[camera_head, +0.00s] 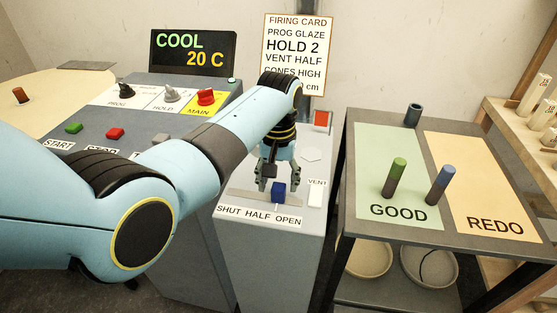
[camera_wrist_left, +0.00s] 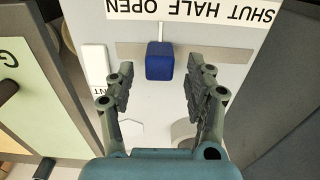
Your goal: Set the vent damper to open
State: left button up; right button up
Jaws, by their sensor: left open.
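The vent damper is a blue knob (camera_head: 278,191) on a grey slot plate marked SHUT HALF OPEN (camera_head: 260,217). The knob stands right of the slot's middle, above the gap between HALF and OPEN. In the left wrist view, where the labels are upside down, the blue knob (camera_wrist_left: 159,61) shows clearly with a thin white line at its label side. My left gripper (camera_head: 275,178) points down just behind the knob. Its open fingers (camera_wrist_left: 160,82) straddle the knob's line, with the knob just beyond the fingertips and no visible contact. My right gripper is out of view.
A white VENT piece (camera_head: 315,194) stands right of the slot. The control panel with the red MAIN knob (camera_head: 206,97) is at left, partly behind my arm.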

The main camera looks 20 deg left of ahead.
aim_at(279, 186)
pick_arm(q)
notch_tip(279, 186, up, 9)
jog(key=shift+f, duration=0.1)
dwell(0.3)
